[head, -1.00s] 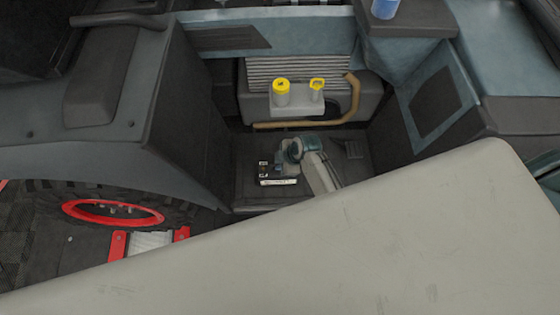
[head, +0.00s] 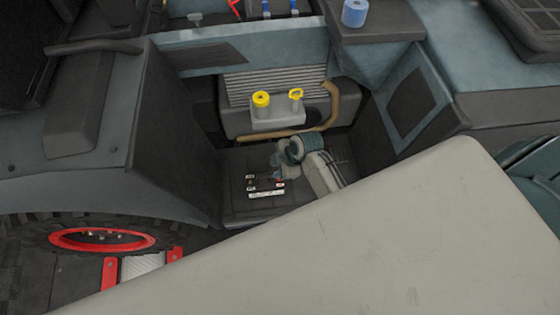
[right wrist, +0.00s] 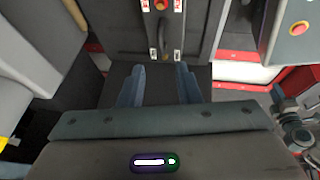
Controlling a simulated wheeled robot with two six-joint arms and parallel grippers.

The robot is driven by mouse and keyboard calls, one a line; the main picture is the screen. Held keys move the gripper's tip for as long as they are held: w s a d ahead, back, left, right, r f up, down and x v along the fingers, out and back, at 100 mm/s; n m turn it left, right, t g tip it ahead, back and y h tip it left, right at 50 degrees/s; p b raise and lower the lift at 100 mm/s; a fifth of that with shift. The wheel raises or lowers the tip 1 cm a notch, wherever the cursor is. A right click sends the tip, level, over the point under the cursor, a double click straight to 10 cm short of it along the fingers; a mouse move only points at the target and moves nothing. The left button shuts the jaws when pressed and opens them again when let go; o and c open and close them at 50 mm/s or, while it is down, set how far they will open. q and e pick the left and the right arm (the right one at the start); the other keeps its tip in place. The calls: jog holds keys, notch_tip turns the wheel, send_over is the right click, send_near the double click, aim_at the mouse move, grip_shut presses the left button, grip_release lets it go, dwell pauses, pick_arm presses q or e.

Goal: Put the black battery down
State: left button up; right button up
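The black battery (head: 263,184) sits on the dark floor of the vehicle's bay (head: 237,205) in the head view, upright, with a white strip along its near side and small marks on top. My right gripper (head: 278,168) is just behind and above it. The right wrist view shows my right gripper (right wrist: 161,68) with its two blue fingers apart and nothing visible between them. In the head view I cannot tell whether the fingertips touch the battery. My left gripper is not in view.
Behind the battery stand a grey tank with yellow caps (head: 262,99) and a tan hose (head: 330,112). Bay walls close in left and right. A red-rimmed wheel (head: 103,239) is at lower left. A large pale shape covers the lower right.

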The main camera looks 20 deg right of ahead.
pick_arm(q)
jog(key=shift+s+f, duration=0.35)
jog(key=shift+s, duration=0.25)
pick_arm(e)
jog(key=v, duration=0.3)
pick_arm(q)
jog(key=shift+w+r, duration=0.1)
